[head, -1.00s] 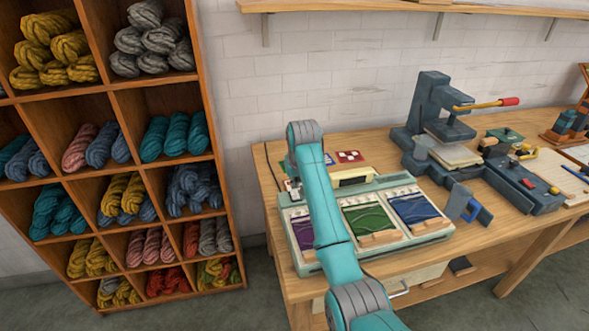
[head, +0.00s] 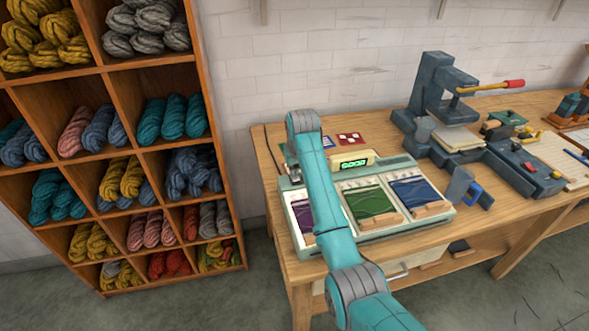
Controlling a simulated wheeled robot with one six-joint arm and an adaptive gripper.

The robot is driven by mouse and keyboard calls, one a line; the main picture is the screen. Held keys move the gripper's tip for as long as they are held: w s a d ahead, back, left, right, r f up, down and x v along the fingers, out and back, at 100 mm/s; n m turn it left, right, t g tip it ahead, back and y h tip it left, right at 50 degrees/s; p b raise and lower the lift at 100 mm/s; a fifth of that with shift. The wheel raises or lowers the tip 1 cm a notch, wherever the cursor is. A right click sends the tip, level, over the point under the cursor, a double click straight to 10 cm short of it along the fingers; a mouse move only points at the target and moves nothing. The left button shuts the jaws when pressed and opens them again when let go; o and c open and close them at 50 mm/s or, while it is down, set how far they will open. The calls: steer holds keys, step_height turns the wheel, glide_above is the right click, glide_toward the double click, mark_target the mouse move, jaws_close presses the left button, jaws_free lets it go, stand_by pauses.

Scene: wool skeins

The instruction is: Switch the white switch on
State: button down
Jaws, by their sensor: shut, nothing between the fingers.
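The pale green device (head: 436,226) with three coloured yarn panels stands on the workbench. Its small display (head: 354,163) at the back is lit and shows green characters. I cannot make out the white switch; my teal arm crosses the left part of the device and may cover it. My gripper (head: 291,171) points down at the device's back left corner, below my wrist. Only a small part of it shows beside the arm. It is shut with nothing in it. I cannot tell whether it touches the device.
A wooden shelf (head: 229,195) full of wool skeins stands at the left. A dark press (head: 436,85) with a red-tipped lever stands right of the device. Red and blue cards (head: 348,139) lie behind the device. A grey stand (head: 458,186) is close to its right side.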

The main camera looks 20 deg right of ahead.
steer(key=shift+s+f, duration=0.1)
steer(key=shift+s, duration=0.05)
steer(key=shift+s, duration=0.65)
